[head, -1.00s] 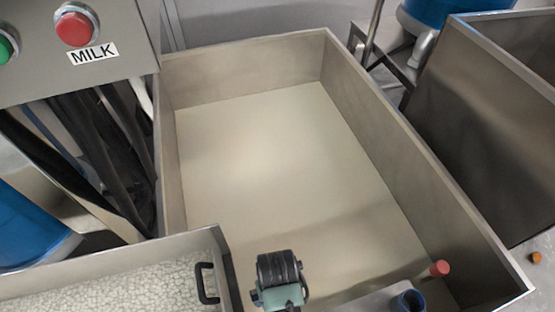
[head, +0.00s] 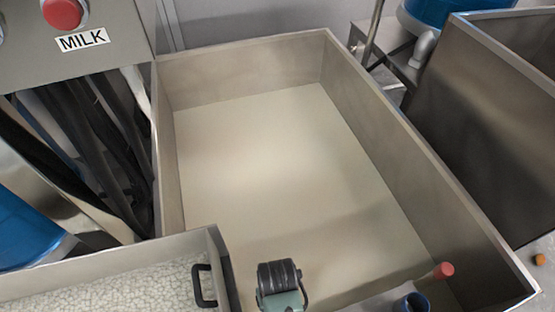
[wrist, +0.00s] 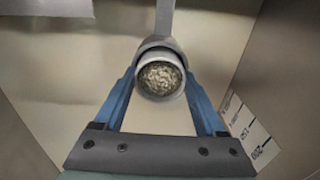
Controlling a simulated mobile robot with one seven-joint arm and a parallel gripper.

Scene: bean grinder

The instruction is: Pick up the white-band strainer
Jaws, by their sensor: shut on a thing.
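In the wrist view, my gripper (wrist: 160,88) has its two blue fingers closed on either side of a pale grey, round-mouthed piece (wrist: 157,47), which appears to be the strainer. A speckled, grainy surface shows inside its round mouth, and a flat grey strip runs up from it to the top edge. I cannot make out a white band clearly. In the head view, a black and teal part of my arm shows at the bottom edge.
A large metal tank (head: 440,170) holds cream-coloured liquid (head: 270,170). A smaller tray with a black handle (head: 203,286) stands at lower left. A red-ended part (head: 443,270) and a blue cup-like part (head: 411,303) are at lower right. A panel labelled MILK (head: 82,39) is upper left.

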